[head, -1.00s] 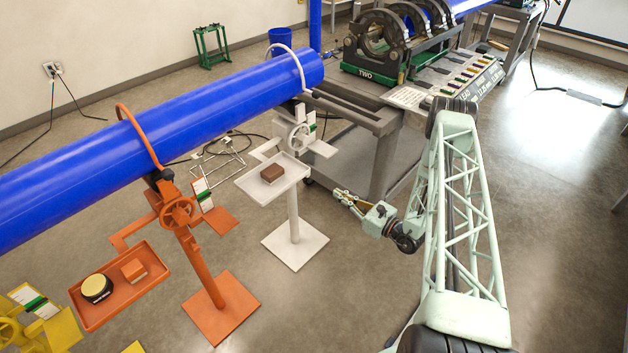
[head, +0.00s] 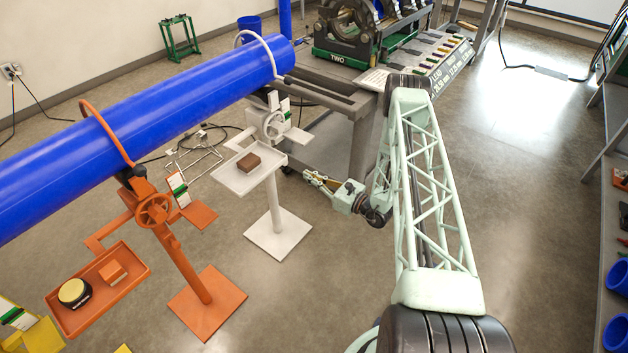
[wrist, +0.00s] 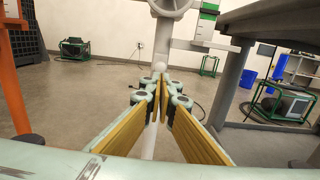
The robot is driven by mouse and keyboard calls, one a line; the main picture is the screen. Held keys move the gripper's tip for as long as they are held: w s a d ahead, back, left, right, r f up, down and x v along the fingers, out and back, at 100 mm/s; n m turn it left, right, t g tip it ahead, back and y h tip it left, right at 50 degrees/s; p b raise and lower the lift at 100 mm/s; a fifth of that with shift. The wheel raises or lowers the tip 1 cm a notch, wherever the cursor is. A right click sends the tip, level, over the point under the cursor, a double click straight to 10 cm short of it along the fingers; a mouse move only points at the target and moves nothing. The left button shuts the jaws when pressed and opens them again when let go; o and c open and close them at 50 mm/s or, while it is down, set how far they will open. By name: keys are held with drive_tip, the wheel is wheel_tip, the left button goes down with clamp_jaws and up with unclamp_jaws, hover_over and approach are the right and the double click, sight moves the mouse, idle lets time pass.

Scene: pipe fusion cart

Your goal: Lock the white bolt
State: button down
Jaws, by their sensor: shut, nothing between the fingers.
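The white stand (head: 276,205) stands upright under the end of the blue pipe, with a handwheel (head: 268,124) on its upper part. In the wrist view its handwheel (wrist: 172,5) is at the top edge and its post (wrist: 162,45) runs down behind my fingers. A small white round knob (wrist: 159,66) shows just beyond the fingertips, in line with the post. I cannot tell for certain that it is the bolt, or whether it is locked. My gripper (head: 308,174) is shut and empty, to the right of the stand's post. In the wrist view its fingertips (wrist: 161,80) meet below the knob.
The white tray (head: 228,186) with a brown block juts out left of the post. An orange stand (head: 193,262) is further left. The blue pipe (head: 180,110) lies above the stands. The grey bench (head: 359,137) is close behind my gripper. Open floor lies right of my arm.

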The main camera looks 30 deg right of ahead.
sight(287, 164)
drive_tip(key=shift+b+x, duration=0.8)
drive_tip(key=shift+x, duration=3.8)
drive_tip(key=shift+w, duration=0.15)
drive_tip(key=shift+b+x, duration=0.45)
drive_tip(key=shift+x, duration=1)
drive_tip(key=p+v, duration=0.2)
drive_tip(key=v, duration=1.2)
drive_tip(key=shift+a, duration=0.1)
